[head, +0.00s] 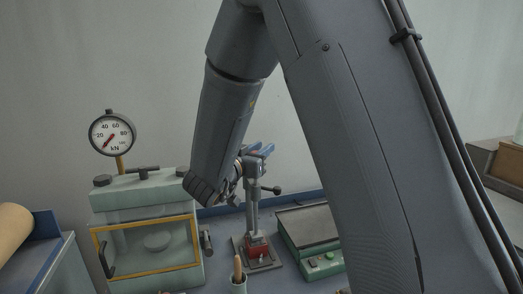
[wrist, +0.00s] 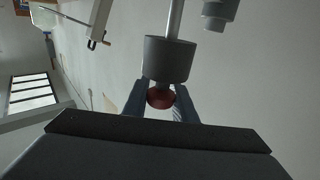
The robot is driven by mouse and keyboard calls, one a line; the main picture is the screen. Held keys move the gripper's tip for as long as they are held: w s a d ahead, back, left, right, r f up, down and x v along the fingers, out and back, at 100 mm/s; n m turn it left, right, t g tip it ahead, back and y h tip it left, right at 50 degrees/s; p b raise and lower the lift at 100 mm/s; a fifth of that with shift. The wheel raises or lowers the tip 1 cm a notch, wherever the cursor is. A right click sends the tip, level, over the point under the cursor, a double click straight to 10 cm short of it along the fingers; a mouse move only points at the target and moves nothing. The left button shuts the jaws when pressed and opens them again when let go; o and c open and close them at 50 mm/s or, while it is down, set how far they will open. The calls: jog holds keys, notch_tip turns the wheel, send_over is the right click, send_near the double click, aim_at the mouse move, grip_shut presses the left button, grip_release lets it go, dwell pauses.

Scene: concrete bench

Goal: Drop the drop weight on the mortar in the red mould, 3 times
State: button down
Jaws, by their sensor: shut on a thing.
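The drop weight (wrist: 167,58) is a dark grey cylinder on a metal rod, with a red knob (wrist: 160,97) at its side. In the wrist view my gripper (wrist: 161,98) is shut on that knob, one finger on each side. In the head view my gripper (head: 264,150) is at the upper part of the drop stand, above the red mould (head: 257,246). The mould sits on the stand's dark base plate (head: 268,264). The mortar inside it cannot be made out. My arm hides part of the stand.
A pale green press (head: 145,190) with a kN dial (head: 112,134) stands at the left. A green device with a dark flat top (head: 308,223) is close on the right, partly behind my arm.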

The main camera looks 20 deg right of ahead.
notch_tip(320, 180, up, 7)
jog(key=p, duration=0.4)
jog(key=shift+f, duration=0.15)
jog(key=shift+w, duration=0.1)
jog(key=c, duration=1.5)
grip_release()
jog(key=shift+o, duration=0.2)
jog(key=b+v, duration=0.2)
jog(key=v, duration=0.6)
